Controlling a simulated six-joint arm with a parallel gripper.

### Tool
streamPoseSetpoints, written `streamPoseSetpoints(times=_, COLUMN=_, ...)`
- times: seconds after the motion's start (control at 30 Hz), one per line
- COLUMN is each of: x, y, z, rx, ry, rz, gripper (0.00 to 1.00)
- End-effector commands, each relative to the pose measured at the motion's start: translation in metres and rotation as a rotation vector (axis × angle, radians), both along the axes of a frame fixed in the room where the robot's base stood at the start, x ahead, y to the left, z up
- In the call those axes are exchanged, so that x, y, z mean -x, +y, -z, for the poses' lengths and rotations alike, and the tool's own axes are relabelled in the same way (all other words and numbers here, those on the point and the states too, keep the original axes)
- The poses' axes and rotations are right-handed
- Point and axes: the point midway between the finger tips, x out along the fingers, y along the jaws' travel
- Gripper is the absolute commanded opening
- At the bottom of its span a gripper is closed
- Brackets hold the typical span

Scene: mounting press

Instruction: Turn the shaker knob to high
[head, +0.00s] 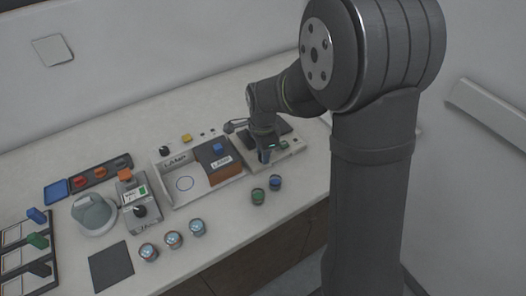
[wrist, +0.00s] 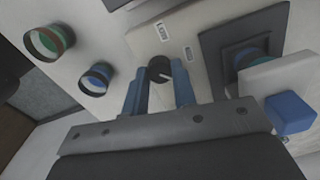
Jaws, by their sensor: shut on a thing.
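The shaker (head: 290,147) is a pale unit with a dark square plate (wrist: 213,45) at the right end of the bench. Its round black knob (wrist: 158,70) has a pale pointer mark and sits on the pale front panel, with two small printed labels nearby, too small to read surely. My gripper (wrist: 160,88) has blue fingers shut on the knob, one on each side. In the head view my gripper (head: 264,156) is down at the front of the shaker and hides the knob.
Two jars, one green-topped (head: 258,196) and one blue-topped (head: 275,183), stand close in front of the shaker. A lamp tray (head: 167,201) with a dark box is to its left. Several more jars and devices stand farther left.

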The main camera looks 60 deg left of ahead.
Motion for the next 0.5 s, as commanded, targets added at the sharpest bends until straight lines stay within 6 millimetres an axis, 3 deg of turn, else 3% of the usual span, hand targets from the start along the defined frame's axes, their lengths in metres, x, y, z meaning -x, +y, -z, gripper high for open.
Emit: streamPoseSetpoints(times=0.5, x=-0.0003, y=0.0006, z=-0.001, rx=-0.003, ry=-0.002, rz=0.208, gripper=0.02)
